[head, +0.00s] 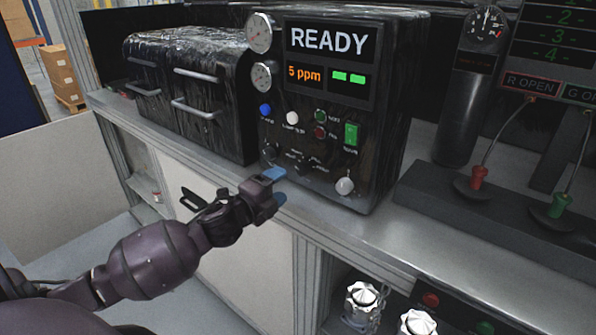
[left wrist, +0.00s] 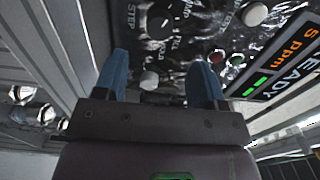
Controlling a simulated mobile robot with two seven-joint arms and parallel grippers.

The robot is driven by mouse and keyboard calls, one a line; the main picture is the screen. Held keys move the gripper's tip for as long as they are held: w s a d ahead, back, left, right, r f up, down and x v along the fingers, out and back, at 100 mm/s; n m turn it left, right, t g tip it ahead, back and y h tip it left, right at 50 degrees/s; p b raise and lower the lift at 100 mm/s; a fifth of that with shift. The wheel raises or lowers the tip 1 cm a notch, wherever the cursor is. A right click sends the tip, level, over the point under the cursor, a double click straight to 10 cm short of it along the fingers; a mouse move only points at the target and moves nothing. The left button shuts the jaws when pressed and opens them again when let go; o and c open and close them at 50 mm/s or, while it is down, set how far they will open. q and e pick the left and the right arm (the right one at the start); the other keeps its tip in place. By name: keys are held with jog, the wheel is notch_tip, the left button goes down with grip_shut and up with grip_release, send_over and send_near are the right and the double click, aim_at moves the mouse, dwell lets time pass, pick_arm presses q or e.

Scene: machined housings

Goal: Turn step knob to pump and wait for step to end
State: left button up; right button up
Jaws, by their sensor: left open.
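The step knob (head: 302,166) is a small dark knob low on the black control box, with labels around it. In the left wrist view the knob (left wrist: 158,22) shows beyond my fingertips, near the top edge, with STEP lettering beside it and part of PUMP and FILL. Which label it points to is not clear. My left gripper (head: 277,186) is in front of the box's lower left, its blue fingers apart and empty. In the left wrist view the left gripper (left wrist: 160,78) appears apart from the knob. My right gripper is not in view.
The control box display (head: 329,58) reads READY and 5 ppm, with two green bars. A white round knob (head: 345,186) and a green switch (head: 351,133) are on the same panel. Red (head: 477,178) and green (head: 558,205) levers are at right.

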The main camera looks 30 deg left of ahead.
aim_at(300, 171)
pick_arm(q)
jog(key=w, duration=0.7)
jog(key=shift+d, duration=0.3)
jog(key=shift+w, duration=0.45)
jog(key=shift+c, duration=0.4)
jog(key=c, duration=0.8)
jog(key=shift+m+p, duration=0.55)
jog(key=shift+m, duration=0.15)
jog(key=shift+c, duration=0.2)
jog(key=shift+m+p, duration=0.45)
jog(key=shift+m, duration=1.45)
jog(key=shift+m+p, duration=0.55)
jog(key=shift+m, duration=1.05)
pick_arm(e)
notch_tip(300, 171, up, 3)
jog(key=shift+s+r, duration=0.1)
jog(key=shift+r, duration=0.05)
pick_arm(q)
jog(key=shift+m, duration=0.3)
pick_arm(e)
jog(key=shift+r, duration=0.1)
